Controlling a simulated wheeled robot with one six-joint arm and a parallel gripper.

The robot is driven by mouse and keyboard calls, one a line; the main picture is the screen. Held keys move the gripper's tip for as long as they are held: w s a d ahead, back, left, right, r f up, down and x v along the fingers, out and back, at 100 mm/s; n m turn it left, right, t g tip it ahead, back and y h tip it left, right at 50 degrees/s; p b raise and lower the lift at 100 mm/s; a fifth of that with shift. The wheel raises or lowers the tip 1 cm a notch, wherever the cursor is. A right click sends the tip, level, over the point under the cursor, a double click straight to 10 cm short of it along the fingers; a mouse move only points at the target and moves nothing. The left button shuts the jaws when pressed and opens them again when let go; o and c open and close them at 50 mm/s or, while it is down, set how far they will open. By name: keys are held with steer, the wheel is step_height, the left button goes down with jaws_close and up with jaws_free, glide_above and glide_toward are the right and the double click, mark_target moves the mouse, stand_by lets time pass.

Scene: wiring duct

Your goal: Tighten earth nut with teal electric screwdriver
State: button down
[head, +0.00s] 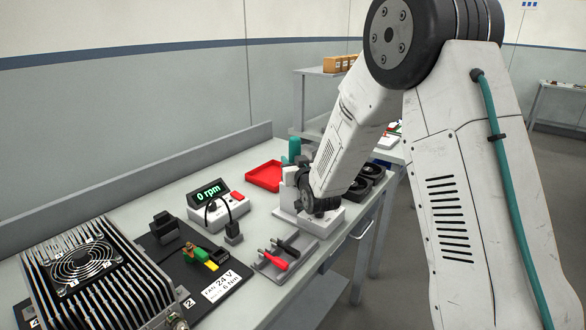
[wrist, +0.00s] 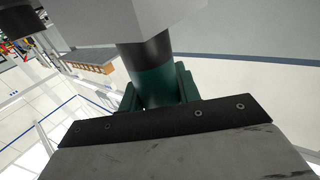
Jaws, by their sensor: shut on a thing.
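The teal electric screwdriver (head: 294,150) shows as an upright teal body at a white stand (head: 316,218) on the bench. In the wrist view the teal body with a dark collar (wrist: 158,84) is close in front of my gripper (wrist: 155,100), between its jaws. My gripper is shut on the screwdriver. In the head view my forearm and wrist hide most of the grip and part of the stand. I cannot pick out the earth nut for sure; a small round metal fitting (head: 177,321) shows at the finned unit's front corner.
A finned unit with a fan (head: 84,262) stands at the left. Beside it is a black board (head: 172,262) with connectors and a 24 V label. A box reading 0 rpm (head: 212,205), a tray with red and black leads (head: 284,256) and a red bin (head: 264,176) stand nearby.

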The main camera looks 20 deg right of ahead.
step_height(320, 180, up, 16)
steer(key=shift+f, duration=0.15)
stand_by(0.4)
step_height(320, 180, up, 12)
steer(key=shift+f, duration=0.25)
stand_by(0.6)
